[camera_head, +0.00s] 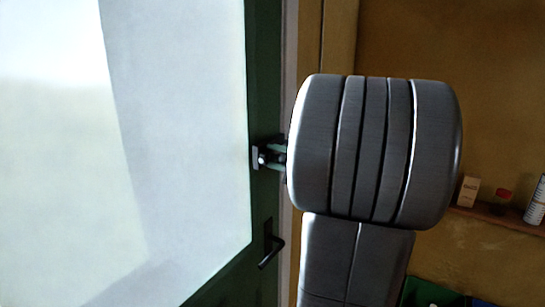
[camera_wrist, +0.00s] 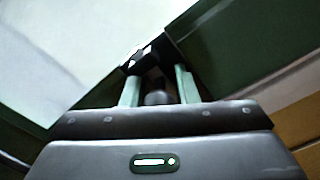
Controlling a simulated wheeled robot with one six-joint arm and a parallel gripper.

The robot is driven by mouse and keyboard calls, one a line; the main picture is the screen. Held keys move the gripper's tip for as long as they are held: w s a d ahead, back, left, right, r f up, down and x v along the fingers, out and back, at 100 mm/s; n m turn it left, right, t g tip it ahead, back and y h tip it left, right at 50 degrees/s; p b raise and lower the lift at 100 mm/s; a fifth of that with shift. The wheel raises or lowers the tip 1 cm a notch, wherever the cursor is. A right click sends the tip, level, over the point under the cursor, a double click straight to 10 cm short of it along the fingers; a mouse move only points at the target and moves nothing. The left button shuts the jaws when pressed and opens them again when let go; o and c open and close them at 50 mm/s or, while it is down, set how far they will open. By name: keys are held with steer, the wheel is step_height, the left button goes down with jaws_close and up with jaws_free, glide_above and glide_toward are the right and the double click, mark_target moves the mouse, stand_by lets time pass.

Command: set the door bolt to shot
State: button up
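The door bolt (camera_head: 262,157) is a small dark metal fitting on the edge of the green door (camera_head: 262,90), partly hidden by my arm in the head view. In the wrist view the bolt (camera_wrist: 150,58) lies ahead, with a round dark knob (camera_wrist: 157,97) toward me. My gripper (camera_wrist: 158,75) is at the bolt, its two pale green fingers apart, one on each side of the knob. Gaps show between knob and fingers. Whether the bolt's tip sits in a keeper is hidden.
A black lever handle (camera_head: 270,246) sits on the door below the bolt. A large pale pane (camera_head: 170,130) fills the door. At right, a shelf (camera_head: 500,217) on the ochre wall holds small containers; green bins (camera_head: 430,293) stand below it.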

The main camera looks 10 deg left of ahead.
steer(key=shift+w+d, duration=0.35)
steer(key=shift+w, duration=0.6)
steer(key=shift+w+d, duration=0.3)
steer(key=shift+w, duration=0.6)
jaws_close()
steer(key=shift+s, duration=0.1)
steer(key=o, duration=0.6)
jaws_free()
steer(key=o, duration=0.3)
steer(key=shift+w, duration=0.2)
steer(key=shift+s, duration=0.1)
steer(key=b+v, duration=0.2)
steer(key=v, duration=1.2)
steer(key=shift+b, duration=0.4)
